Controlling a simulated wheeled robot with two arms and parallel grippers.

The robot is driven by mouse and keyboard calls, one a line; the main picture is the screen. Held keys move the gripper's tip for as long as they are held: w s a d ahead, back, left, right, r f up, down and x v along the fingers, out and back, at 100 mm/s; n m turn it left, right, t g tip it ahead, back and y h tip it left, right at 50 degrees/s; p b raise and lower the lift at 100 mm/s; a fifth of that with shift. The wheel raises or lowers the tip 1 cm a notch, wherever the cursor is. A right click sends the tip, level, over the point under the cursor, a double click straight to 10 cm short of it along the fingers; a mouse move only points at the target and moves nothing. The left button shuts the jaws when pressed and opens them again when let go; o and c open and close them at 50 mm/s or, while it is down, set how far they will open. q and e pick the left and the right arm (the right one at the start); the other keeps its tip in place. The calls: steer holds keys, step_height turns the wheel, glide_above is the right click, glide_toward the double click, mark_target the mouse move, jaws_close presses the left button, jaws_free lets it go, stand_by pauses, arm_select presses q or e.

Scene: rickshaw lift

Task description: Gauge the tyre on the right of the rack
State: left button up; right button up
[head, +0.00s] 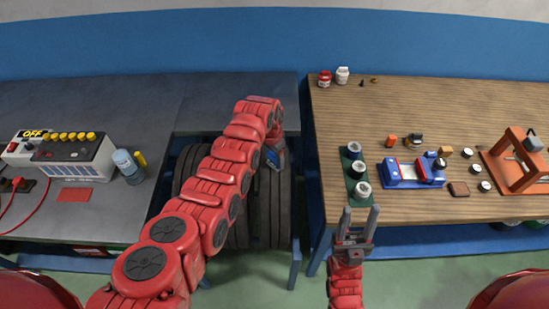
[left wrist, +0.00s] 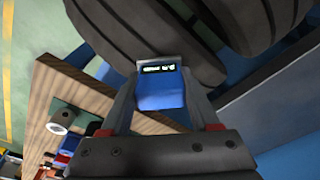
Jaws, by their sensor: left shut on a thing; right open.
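The tyre on the right of the rack (head: 281,210) is dark and stands upright in the gap between the grey bench and the wooden table. Other dark tyres (head: 240,232) stand to its left, partly hidden by my left arm. My left gripper (head: 274,150) is at the top of the right tyre. It is shut on a blue gauge with a small display (left wrist: 160,90). In the left wrist view the gauge's far end is close against dark tyre treads (left wrist: 120,35); I cannot tell whether it touches. My right gripper (head: 358,220) is open and empty at the wooden table's front edge.
A blue device (head: 412,173) and an orange press (head: 518,160) stand further right on the wooden table (head: 430,105). A battery unit (head: 75,155) and a bottle (head: 127,165) stand on the grey bench.

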arm_select(q)
steer(key=shift+r+p, duration=0.65)
steer(key=shift+r, duration=0.5)
step_height(320, 180, up, 2)
steer(key=shift+r+p, duration=0.1)
steer(key=shift+p, duration=0.25)
steer(key=shift+r, duration=1.25)
